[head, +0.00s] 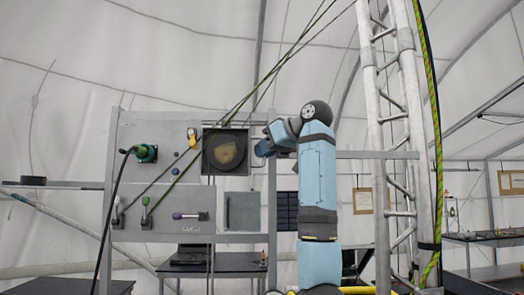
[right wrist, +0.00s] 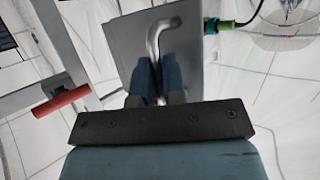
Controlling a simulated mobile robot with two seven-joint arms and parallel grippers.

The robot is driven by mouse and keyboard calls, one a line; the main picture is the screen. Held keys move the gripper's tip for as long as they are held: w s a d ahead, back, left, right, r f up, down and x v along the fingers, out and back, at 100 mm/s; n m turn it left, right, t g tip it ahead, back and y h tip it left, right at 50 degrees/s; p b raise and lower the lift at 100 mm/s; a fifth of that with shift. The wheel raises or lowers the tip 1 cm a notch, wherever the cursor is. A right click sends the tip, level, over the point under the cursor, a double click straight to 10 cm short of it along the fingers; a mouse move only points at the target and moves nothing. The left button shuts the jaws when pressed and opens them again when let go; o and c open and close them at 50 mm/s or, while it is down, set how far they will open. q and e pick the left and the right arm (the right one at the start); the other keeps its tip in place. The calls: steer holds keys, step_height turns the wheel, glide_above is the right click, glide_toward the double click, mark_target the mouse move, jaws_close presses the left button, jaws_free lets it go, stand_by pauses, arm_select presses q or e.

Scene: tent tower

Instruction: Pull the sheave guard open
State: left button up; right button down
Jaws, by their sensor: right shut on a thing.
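The sheave guard (right wrist: 125,55) shows in the right wrist view as a flat grey plate with a bent metal handle (right wrist: 158,30). My right gripper (right wrist: 157,66) is shut on that handle, its two blue fingers on either side of the bar. In the head view my right gripper (head: 263,148) is at the right side of a square opening in the grey panel. A dark round sheave with a tan centre (head: 227,152) shows inside this opening. The guard is hard to make out in the head view. My left gripper is not in view.
The grey panel (head: 160,220) carries a green connector (head: 146,153) with a black cable, levers, and a closed grey square cover (head: 243,212). Ropes run up past the opening. A lattice mast (head: 393,120) stands right of my arm. A red bar (right wrist: 60,102) shows in the wrist view.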

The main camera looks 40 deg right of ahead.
steer(key=shift+d+r, duration=0.1)
steer(key=shift+r, duration=0.05)
steer(key=c, duration=1.5)
jaws_free()
steer(key=shift+w, duration=0.15)
steer(key=b+v, duration=0.3)
steer(key=v, duration=1)
steer(key=shift+s, duration=0.45)
steer(key=shift+d, duration=0.1)
